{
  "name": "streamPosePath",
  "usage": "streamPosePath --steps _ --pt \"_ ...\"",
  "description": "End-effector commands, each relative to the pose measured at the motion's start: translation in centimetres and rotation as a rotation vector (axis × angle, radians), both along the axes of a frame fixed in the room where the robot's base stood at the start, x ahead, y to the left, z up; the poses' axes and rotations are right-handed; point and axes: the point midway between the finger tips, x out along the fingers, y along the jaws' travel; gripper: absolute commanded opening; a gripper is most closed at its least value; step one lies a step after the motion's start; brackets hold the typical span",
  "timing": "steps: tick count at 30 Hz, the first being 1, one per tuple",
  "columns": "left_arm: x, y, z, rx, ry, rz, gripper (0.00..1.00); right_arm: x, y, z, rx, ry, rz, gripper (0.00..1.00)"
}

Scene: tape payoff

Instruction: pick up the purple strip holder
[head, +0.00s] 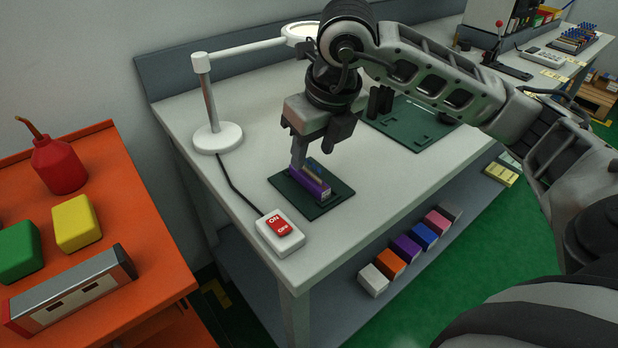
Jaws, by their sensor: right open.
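The purple strip holder (312,184) lies on a small dark green mat (325,207) on the white workbench, with a small brownish-blue part along its far side. My right gripper (304,160) points down over the far end of the holder. A finger reaches down to the holder's far end and hides part of it. The gripper is open, and I cannot tell whether the finger touches the holder. My left gripper is not in view.
A switch box (281,234) with a red ON/OFF button sits at the bench's front corner. A white lamp (217,136) stands behind. A larger green mat (412,124) lies to the right. An orange cart (160,270) stands left. Several coloured blocks, including a purple one (406,248), sit on the lower shelf.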

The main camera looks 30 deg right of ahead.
Motion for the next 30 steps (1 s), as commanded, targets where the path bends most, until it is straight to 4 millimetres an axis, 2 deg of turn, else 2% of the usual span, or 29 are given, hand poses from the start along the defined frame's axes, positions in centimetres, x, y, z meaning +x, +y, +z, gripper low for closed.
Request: streamPosePath --steps 9,13,19,20,24,30 --pt "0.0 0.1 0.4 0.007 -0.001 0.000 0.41 1.1 0.5 -4.1 0.000 0.004 0.000 0.45" --pt "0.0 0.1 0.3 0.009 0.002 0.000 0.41 1.3 0.5 -4.9 0.000 0.002 0.001 0.45" --pt "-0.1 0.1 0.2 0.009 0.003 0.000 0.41 1.4 0.5 -4.9 0.000 0.001 0.001 0.45" --pt "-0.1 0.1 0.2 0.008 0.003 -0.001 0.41 1.4 0.5 -4.9 0.000 0.001 0.001 0.40" --pt "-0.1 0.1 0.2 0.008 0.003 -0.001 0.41 1.4 0.5 -4.9 0.000 0.001 0.001 0.01" --pt "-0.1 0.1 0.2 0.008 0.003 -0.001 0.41 1.4 0.5 -4.8 0.000 0.000 0.001 0.00"
